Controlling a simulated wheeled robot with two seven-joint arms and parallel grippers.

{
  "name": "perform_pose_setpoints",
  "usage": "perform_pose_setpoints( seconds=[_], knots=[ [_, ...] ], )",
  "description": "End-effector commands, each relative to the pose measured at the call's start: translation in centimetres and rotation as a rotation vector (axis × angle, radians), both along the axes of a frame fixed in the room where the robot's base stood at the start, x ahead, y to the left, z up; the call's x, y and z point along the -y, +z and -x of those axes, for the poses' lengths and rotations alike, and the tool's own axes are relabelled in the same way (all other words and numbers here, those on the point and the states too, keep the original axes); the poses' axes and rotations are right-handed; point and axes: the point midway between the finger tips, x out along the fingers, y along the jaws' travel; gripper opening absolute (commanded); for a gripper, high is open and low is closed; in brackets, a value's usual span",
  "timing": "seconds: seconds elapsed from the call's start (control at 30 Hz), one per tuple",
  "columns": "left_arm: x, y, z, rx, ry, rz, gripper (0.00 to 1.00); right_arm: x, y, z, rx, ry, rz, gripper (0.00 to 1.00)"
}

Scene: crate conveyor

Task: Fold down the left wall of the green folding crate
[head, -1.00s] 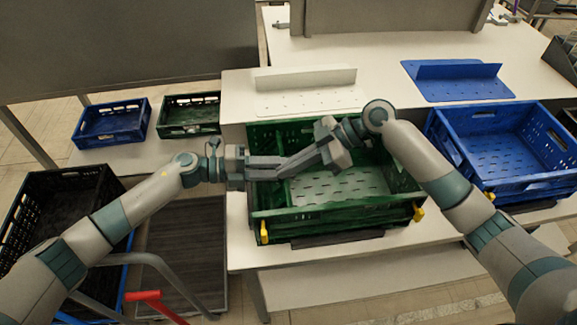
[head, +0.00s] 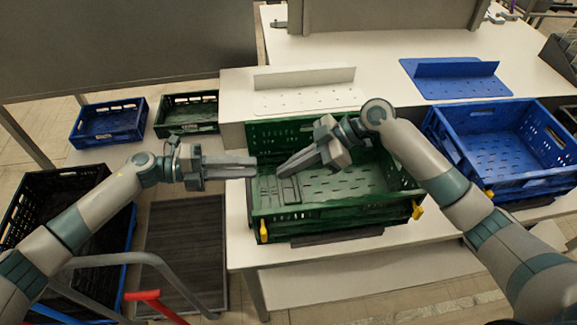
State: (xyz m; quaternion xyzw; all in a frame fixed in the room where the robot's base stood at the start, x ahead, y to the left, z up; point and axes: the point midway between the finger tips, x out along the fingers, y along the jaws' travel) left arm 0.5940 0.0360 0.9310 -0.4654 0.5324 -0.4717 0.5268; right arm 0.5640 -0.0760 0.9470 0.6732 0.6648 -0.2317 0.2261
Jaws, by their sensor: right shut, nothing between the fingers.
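The green folding crate (head: 340,217) stands on the white table in the middle of the head view. Its back wall and right wall (head: 398,165) are upright. Its left wall (head: 287,192) appears to lie inward, low over the left part of the slotted floor; the arms partly hide it. My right gripper (head: 281,173) is shut and empty, pointing down-left over this left part. Whether its tips touch the panel is unclear. My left gripper (head: 254,167) is level at the crate's left edge, its fingertips close to the rim. Its finger gap is unclear.
A blue crate (head: 490,175) stands close on the right. White (head: 305,92) and blue (head: 455,80) slotted panels lie behind. Small blue (head: 108,123) and green (head: 187,113) crates stand at the back left. A black crate (head: 38,195) is at the left.

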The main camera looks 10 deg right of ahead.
Motion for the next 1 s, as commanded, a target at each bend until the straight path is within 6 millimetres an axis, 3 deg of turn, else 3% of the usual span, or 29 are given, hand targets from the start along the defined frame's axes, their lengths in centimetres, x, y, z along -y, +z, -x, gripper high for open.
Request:
perform_pose_setpoints(
  seconds=[0.2,0.77,0.87,1.0],
  knots=[
    [-2.1,0.2,0.1,0.000,-0.002,0.000,0.25,-0.1,0.2,0.0,0.002,0.002,-0.003,0.00],
    [-3.3,0.1,-0.4,0.004,0.017,0.002,0.25,-0.2,0.3,0.0,0.003,0.002,-0.006,0.00],
    [-5.1,-0.2,-1.5,0.020,0.058,0.005,0.25,-0.2,0.3,0.0,0.003,0.002,-0.006,0.00],
    [-10.1,-0.9,-4.1,0.065,0.161,0.010,0.25,-0.2,0.3,0.0,0.003,0.002,-0.006,0.00]
  ],
)
